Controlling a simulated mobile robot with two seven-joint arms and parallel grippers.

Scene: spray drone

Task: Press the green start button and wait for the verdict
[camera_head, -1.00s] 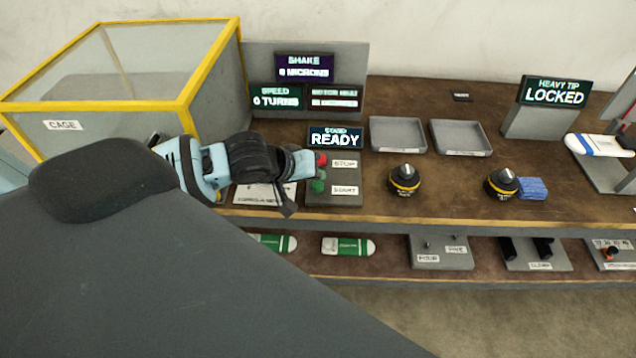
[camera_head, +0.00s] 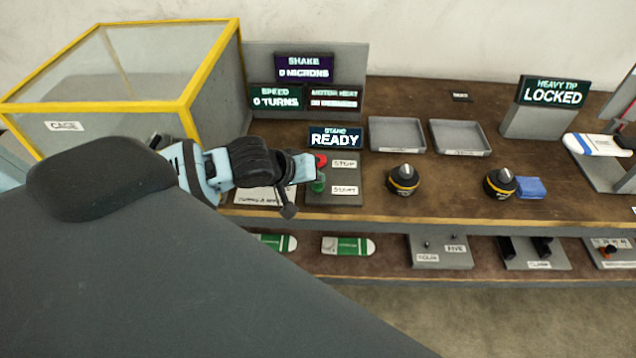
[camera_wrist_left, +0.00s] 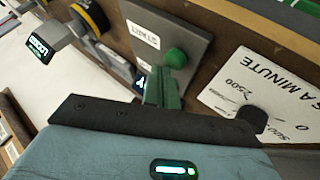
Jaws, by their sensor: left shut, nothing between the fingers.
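The green start button (camera_head: 318,187) sits on a grey panel (camera_head: 347,198) beside the START label, below the red stop button (camera_head: 321,161). In the left wrist view the green button (camera_wrist_left: 176,58) stands just beyond my fingertips, with a small gap seeming to remain. My left gripper (camera_head: 312,168) is shut and empty, hovering over the panel's left edge; its fingers also show in the left wrist view (camera_wrist_left: 163,90). The stand display (camera_head: 335,138) reads READY. The right gripper is not in view.
A yellow-framed cage (camera_head: 120,100) stands at the left. Displays for shake (camera_head: 304,67), speed and motor heat stand behind. Two grey trays (camera_head: 397,134), two black knobs (camera_head: 403,180) and a LOCKED display (camera_head: 553,92) lie to the right. A lower shelf holds batteries.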

